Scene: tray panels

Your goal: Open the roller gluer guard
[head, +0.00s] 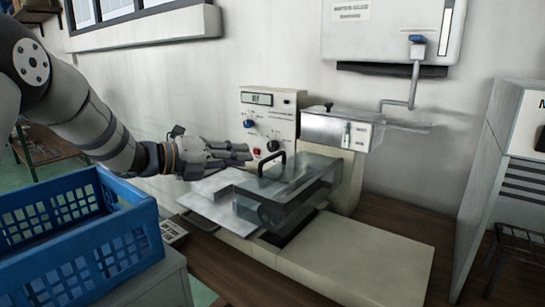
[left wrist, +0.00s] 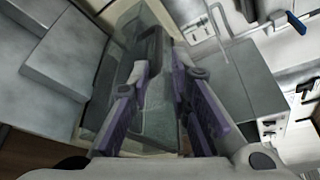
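The roller gluer guard (head: 295,193) is a clear, smoky cover lying low over the machine's roller area, and it looks closed. A dark loop handle (head: 271,160) stands on its left end. My left gripper (head: 246,152) reaches in from the left, its fingertips just left of and a little above the handle. In the left wrist view, the purple-padded fingers of my left gripper (left wrist: 160,82) are spread apart, with the dark handle (left wrist: 152,48) beyond and between their tips. No grip on it shows. The guard (left wrist: 127,42) lies behind. My right gripper is not in view.
The gluer's control box (head: 270,118) with knobs stands behind the guard. A metal plate (head: 215,198) lies left of the guard. A blue crate (head: 95,262) fills the lower left, below my arm. A white wall cabinet (head: 395,30) with a bent pipe hangs above.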

